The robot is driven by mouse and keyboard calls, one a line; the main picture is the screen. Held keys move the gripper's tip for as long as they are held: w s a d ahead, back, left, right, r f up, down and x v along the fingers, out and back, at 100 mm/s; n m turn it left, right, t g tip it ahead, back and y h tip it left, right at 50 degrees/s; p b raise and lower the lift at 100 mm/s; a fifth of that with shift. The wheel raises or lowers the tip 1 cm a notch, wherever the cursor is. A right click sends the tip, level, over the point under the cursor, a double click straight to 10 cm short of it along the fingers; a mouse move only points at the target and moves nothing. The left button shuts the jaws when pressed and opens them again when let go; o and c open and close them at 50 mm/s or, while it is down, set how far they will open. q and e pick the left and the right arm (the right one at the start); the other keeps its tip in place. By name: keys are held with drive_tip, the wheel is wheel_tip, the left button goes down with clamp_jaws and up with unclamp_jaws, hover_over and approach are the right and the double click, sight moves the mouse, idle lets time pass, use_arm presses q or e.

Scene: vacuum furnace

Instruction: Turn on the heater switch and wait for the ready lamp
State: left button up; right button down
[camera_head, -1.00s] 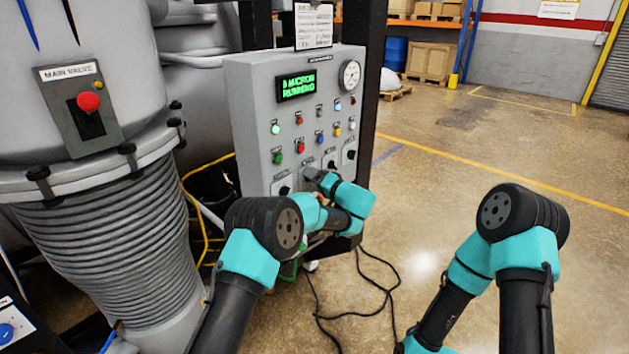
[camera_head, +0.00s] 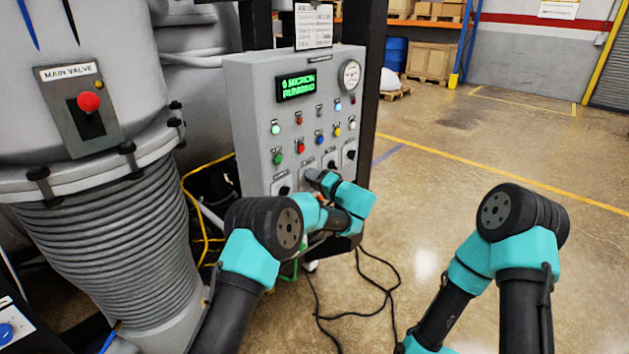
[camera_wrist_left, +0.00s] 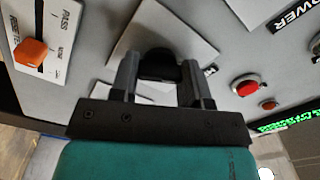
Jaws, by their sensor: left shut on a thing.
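The grey control panel (camera_head: 248,110) stands at the middle of the head view, with a row of black rotary switches on white plates low on its face. My left gripper (camera_head: 314,180) is at one of the middle switches, partly hidden by its own wrist. In the left wrist view, the fingers of my left gripper (camera_wrist_left: 158,85) are shut on a black switch knob (camera_wrist_left: 158,64), one finger on each side. The switch's label is mostly hidden. The panel's small lamp labels are too small to read, so I cannot tell which is the ready lamp. My right gripper is out of view.
A green-lit display (camera_head: 297,87) reads MICRON RUNNING, with a round gauge (camera_head: 350,74) to its right. A main valve box with a red button (camera_head: 88,102) is at left. Black cables (camera_head: 370,290) lie on the floor. Open floor lies at right.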

use_arm(q)
drive_tip(key=m, duration=1.1)
idle(0.6)
drive_tip(key=o, duration=0.9)
drive_tip(key=shift+d, duration=0.1)
drive_tip(key=v, duration=1.7)
drive_tip(key=shift+s, duration=0.15)
